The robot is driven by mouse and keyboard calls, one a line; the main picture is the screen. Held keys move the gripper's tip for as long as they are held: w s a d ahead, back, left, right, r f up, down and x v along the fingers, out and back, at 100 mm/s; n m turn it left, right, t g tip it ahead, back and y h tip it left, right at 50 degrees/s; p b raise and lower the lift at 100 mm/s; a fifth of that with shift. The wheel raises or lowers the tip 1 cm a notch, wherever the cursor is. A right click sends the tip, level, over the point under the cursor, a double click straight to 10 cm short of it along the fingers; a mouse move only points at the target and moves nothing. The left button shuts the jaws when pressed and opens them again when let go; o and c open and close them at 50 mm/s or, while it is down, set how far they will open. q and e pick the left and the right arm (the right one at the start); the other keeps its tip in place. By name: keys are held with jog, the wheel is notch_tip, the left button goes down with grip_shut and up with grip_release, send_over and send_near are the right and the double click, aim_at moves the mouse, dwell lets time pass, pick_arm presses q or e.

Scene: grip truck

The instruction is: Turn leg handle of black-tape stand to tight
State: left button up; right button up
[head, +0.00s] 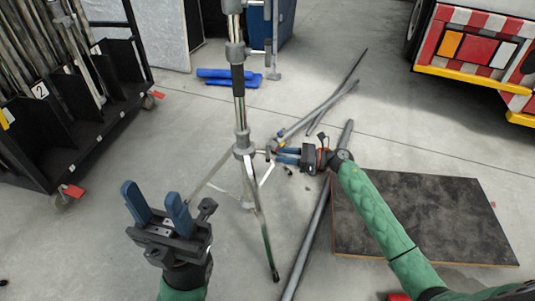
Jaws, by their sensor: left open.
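The black-tape stand (239,120) is a silver tripod stand standing upright in the middle of the head view, with black tape (238,78) around its column. Its leg collar (244,150) sits above the spread legs. A small leg handle (270,150) shows at the collar's right side, partly hidden by my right gripper. My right gripper (276,155) comes from the right, its blue fingers pointing left at the handle. I cannot tell whether they are closed on it. My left gripper (152,194) is open and empty, pointing up, left of the stand and nearer to me.
A black cart (90,130) holding several poles stands at the left. Grey poles (312,235) lie on the floor behind and right of the stand. A dark board (440,215) lies at the right. A truck's rear (480,50) is at the upper right. Blue items (230,76) lie behind.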

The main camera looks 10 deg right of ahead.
aim_at(268, 151)
jog(key=shift+b+x, duration=0.45)
jog(key=shift+x, duration=2.5)
grip_shut()
